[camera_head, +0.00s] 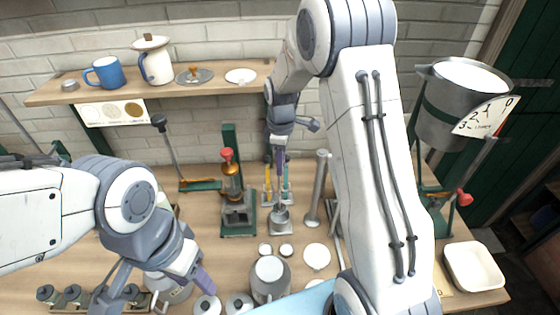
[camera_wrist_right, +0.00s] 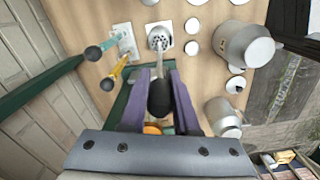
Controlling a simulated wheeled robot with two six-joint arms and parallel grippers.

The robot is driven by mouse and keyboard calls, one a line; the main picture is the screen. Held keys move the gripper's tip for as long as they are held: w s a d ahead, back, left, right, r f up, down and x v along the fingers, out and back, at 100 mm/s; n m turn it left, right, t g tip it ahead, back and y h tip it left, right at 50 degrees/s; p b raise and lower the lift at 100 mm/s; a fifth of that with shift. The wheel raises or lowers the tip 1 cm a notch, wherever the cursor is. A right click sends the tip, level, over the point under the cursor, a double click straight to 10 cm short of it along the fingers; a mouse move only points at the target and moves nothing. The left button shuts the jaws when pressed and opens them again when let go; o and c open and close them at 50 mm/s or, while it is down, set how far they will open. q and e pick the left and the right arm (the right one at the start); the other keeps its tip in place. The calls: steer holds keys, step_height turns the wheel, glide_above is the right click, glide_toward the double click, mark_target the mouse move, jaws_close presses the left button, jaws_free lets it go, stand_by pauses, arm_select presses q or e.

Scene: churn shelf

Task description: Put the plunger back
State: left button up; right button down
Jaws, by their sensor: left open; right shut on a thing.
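The plunger has a black knob (camera_wrist_right: 161,98), a thin rod and a pierced metal head (camera_wrist_right: 158,40). My right gripper (camera_wrist_right: 158,100) is shut on the knob in the right wrist view. In the head view my right gripper (camera_head: 279,152) is above a small metal piece on a pale square base (camera_head: 280,230), with the rod hanging down towards it. I cannot tell whether the plunger's head is in, touching or just above that piece. My left gripper (camera_head: 182,288) is open and empty at the lower left, near a grey can.
Yellow and teal rods (camera_wrist_right: 118,70) stand in a rack beside the plunger. A green press with a red knob (camera_head: 227,154) is to its left, a tilted metal tube (camera_head: 317,190) to its right. Lidded cans (camera_head: 269,278) and white discs lie in front. A shelf (camera_head: 220,84) runs behind.

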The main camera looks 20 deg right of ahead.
step_height(320, 180, down, 9)
steer(key=b, duration=0.5)
steer(key=shift+b, duration=0.3)
steer(key=c, duration=0.6)
jaws_free()
steer(key=shift+r, duration=0.15)
